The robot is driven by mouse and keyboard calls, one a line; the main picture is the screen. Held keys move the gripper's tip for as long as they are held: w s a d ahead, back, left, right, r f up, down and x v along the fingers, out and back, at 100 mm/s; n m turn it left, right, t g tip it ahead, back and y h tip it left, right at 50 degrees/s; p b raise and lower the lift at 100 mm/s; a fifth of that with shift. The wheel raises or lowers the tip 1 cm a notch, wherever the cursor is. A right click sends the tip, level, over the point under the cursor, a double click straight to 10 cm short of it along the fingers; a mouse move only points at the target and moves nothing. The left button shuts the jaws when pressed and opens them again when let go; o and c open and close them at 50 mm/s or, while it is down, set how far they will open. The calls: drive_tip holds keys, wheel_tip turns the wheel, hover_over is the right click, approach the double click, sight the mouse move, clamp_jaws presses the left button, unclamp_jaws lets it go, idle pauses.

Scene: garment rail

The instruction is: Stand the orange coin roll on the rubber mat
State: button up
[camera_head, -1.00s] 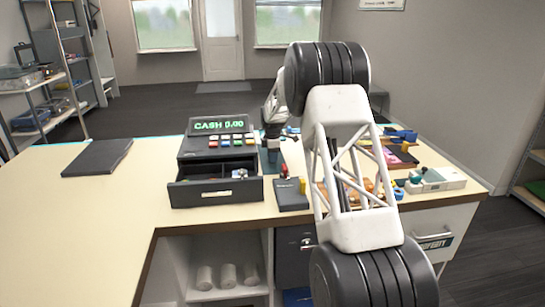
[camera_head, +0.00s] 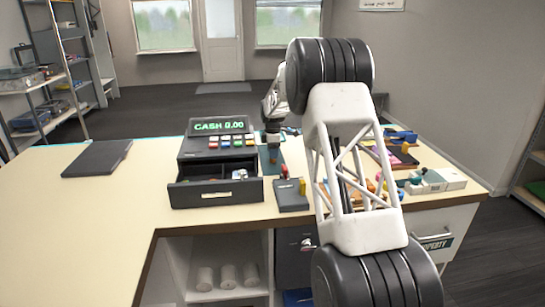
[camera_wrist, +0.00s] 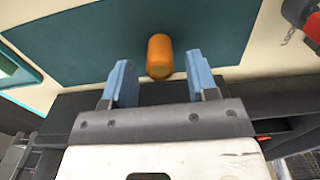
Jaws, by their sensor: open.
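The orange coin roll (camera_wrist: 159,56) is on the dark teal rubber mat (camera_wrist: 85,45) in the wrist view and appears upright. My gripper (camera_wrist: 160,80) is open, with one blue finger on each side of the roll's near end and a visible gap to both. In the head view my gripper (camera_head: 272,138) is just above the roll.
The cash register (camera_head: 218,160) with its open drawer stands left of the mat. A dark box (camera_head: 290,195) is in front of it. Trays with small items (camera_head: 403,158) and a white device (camera_head: 435,181) are to the right.

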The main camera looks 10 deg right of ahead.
wheel_tip(320, 180, up, 9)
drive_tip(key=shift+r, duration=0.15)
idle(0.4)
idle(0.6)
drive_tip(key=s+d+r+m, duration=0.1)
drive_tip(key=s+r+m, duration=0.3)
drive_tip(key=s, duration=0.8)
drive_tip(key=s+r+m+t, duration=0.15)
drive_tip(key=s+r, duration=0.45)
drive_tip(key=s, duration=0.7)
drive_tip(key=s+d+r+m, duration=0.1)
drive_tip(key=s+r+m, duration=0.4)
drive_tip(key=s, duration=0.7)
drive_tip(key=s+f+m, duration=0.2)
drive_tip(key=s+f, duration=0.1)
drive_tip(key=s, duration=0.9)
drive_tip(key=s+f+m, duration=0.2)
drive_tip(key=s+m, duration=0.1)
drive_tip(key=s, duration=0.9)
drive_tip(key=s+f+m+t, duration=0.1)
drive_tip(key=s+f+m, duration=0.1)
drive_tip(key=s, duration=1.1)
drive_tip(key=shift+d+f+m, duration=0.25)
drive_tip(key=shift+f+m, duration=0.1)
drive_tip(key=shift+f, duration=0.45)
drive_tip(key=shift+w, duration=0.1)
